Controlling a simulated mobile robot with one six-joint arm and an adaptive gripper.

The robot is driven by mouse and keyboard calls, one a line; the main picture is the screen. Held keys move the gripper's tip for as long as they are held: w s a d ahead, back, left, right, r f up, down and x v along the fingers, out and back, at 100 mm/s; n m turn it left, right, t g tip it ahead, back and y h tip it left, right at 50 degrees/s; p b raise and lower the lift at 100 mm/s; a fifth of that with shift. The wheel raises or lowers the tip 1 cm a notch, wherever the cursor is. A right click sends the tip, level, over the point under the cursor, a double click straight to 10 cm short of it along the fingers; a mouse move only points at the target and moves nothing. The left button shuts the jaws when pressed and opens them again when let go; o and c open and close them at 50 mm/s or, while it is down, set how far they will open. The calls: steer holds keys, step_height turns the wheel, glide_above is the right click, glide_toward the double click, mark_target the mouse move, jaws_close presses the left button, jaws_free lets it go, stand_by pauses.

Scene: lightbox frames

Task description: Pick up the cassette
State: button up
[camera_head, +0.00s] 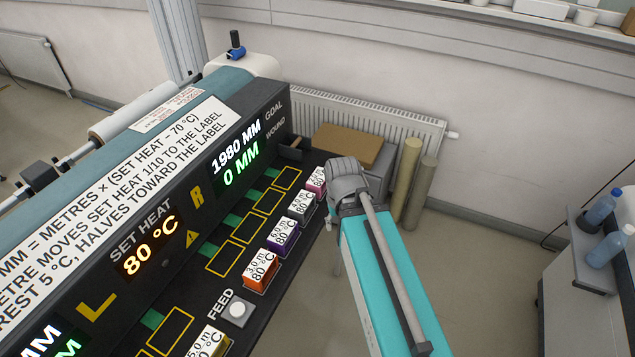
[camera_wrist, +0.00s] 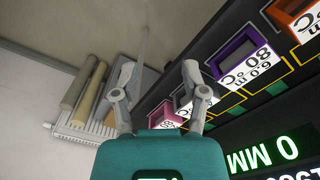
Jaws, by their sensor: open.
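Several labelled cassettes stand in a row on the machine's dark ledge. An orange one (camera_head: 262,272) reads 3.0 m and 80 °C, a purple one (camera_head: 283,240) reads 6.0 m, then come a grey one (camera_head: 303,210) and a pink one (camera_head: 317,184) farther back. A further cassette (camera_head: 208,343) is cut off at the bottom edge. My gripper (camera_head: 347,175) is just right of the pink cassette; its fingertips are hidden there. In the wrist view my gripper (camera_wrist: 158,72) is open and empty, with the pink (camera_wrist: 164,115) and grey (camera_wrist: 183,104) cassettes partly behind its right finger.
The machine's front panel (camera_head: 190,205) rises behind the ledge, with yellow-outlined empty slots and a FEED button (camera_head: 237,309). Behind are a cardboard box (camera_head: 347,145), upright rolls (camera_head: 407,175) and a radiator (camera_head: 375,115). A side table with bottles (camera_head: 602,207) is at right. Floor between is clear.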

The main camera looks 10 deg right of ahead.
mark_target(319, 176)
steer(key=o, duration=0.3)
steer(key=shift+w, duration=0.15)
steer(key=o, duration=0.3)
steer(key=w+r+m+p, duration=0.1)
steer(key=w+m, duration=0.6)
steer(key=w, duration=2.2)
steer(key=shift+w+d+r, duration=0.2)
steer(key=shift+d, duration=0.2)
step_height(319, 176, down, 9)
steer(key=b, duration=0.8)
steer(key=shift+s+r, duration=0.1)
steer(key=shift+r, duration=0.1)
steer(key=f+b, duration=0.3)
steer(key=shift+s+a+f, duration=0.2)
steer(key=shift+s+a, duration=0.05)
steer(key=shift+a, duration=0.05)
steer(key=shift+f+b, duration=0.9)
steer(key=shift+b, duration=0.3)
